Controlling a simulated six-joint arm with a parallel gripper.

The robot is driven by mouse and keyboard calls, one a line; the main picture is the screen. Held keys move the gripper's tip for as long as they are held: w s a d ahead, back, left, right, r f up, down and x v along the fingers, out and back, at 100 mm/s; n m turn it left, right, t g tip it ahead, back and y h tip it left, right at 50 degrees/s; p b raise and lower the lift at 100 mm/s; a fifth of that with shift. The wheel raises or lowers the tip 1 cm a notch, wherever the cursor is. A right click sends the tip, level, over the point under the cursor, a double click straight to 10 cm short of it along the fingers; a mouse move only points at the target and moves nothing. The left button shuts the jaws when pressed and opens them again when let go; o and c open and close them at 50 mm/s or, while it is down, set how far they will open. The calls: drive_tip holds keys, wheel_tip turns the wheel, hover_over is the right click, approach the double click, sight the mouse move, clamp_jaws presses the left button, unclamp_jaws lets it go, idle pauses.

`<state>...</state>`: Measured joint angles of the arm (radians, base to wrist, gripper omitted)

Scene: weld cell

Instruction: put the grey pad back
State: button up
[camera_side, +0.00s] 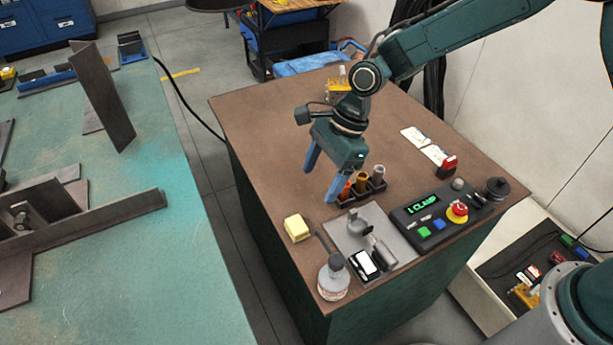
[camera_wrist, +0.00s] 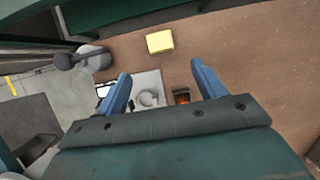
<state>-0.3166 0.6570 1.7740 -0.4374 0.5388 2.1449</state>
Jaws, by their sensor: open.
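A flat grey plate (camera_side: 343,234) lies on the brown bench top, and I take it for the grey pad or its holder; I cannot tell which. On it are a small round grey piece (camera_side: 358,222), a grey cylinder (camera_side: 385,253) and a black-and-white device (camera_side: 364,264). The plate also shows in the wrist view (camera_wrist: 148,80), between my fingers and partly hidden by my gripper. My gripper (camera_side: 319,186) is open and empty, above the bench and behind the plate in the side view. Its blue fingers point down, and they show in the wrist view (camera_wrist: 160,68).
A yellow block (camera_side: 297,228) and a bottle (camera_side: 333,278) stand left of the plate. A rack of small vials (camera_side: 361,186) is behind it, close to my fingers. A control panel (camera_side: 440,217) lies to the right. The bench's back left is clear.

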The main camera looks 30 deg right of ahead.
drive_tip(key=shift+r, duration=0.1)
drive_tip(key=s+d+r+n+t+h, duration=0.1)
drive_tip(key=s+d+r+n+t, duration=0.1)
drive_tip(key=s+d+r+n, duration=0.45)
drive_tip(key=s+d+r+n+t+h, duration=0.1)
drive_tip(key=s+d+r+n, duration=0.15)
drive_tip(key=d+r, duration=0.7)
drive_tip(key=s+d+r+n+t+h, duration=0.1)
drive_tip(key=s+d+n, duration=0.3)
drive_tip(key=s, duration=0.4)
drive_tip(key=s+d+r+n+t+h, duration=0.1)
drive_tip(key=s+d+r+n, duration=0.3)
drive_tip(key=s, duration=0.5)
drive_tip(key=shift+d+n+t, duration=0.3)
drive_tip(key=shift+d+n, duration=0.05)
drive_tip(key=shift+n, duration=0.15)
